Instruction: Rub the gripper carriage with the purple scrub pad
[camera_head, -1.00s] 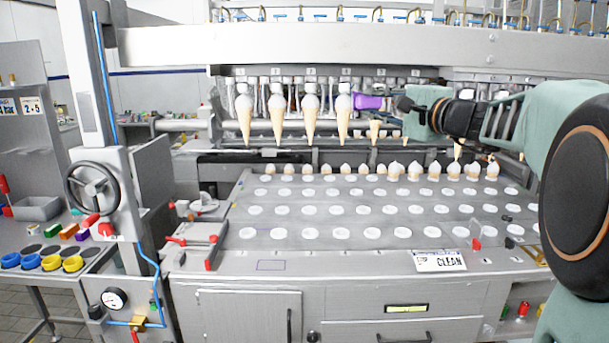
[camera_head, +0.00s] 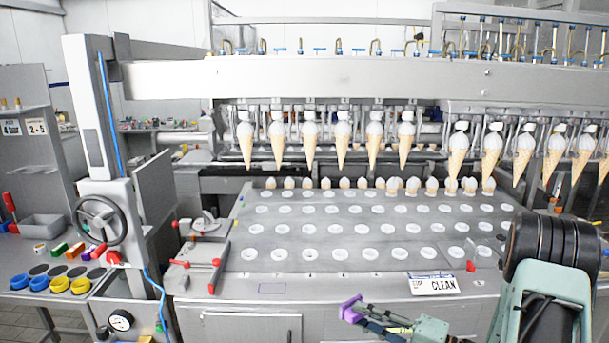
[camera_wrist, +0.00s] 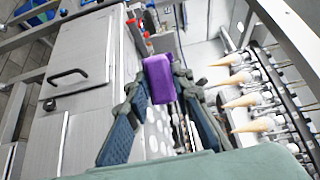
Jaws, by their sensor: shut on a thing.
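My gripper (camera_head: 357,316) is low in front of the machine, below and well apart from the gripper carriage (camera_head: 335,80). It is shut on the purple scrub pad (camera_head: 349,306). In the wrist view the pad (camera_wrist: 160,70) sits between the two dark fingers (camera_wrist: 162,92), and its front end sticks out past them. The carriage is a long pale metal beam across the machine, with a row of cone grippers hanging under it. These hold upright cones with white tops (camera_head: 310,145). The pad touches nothing but my fingers, as far as I can see.
Below the carriage is a grey plate (camera_head: 290,242) with rows of white-rimmed holes and small cones along its back. A "CLEAN" sign (camera_head: 433,284) is on the front edge. A handwheel (camera_head: 100,220) and red-handled clamps (camera_head: 205,262) stand left. Coloured caps (camera_head: 60,284) lie on the left bench.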

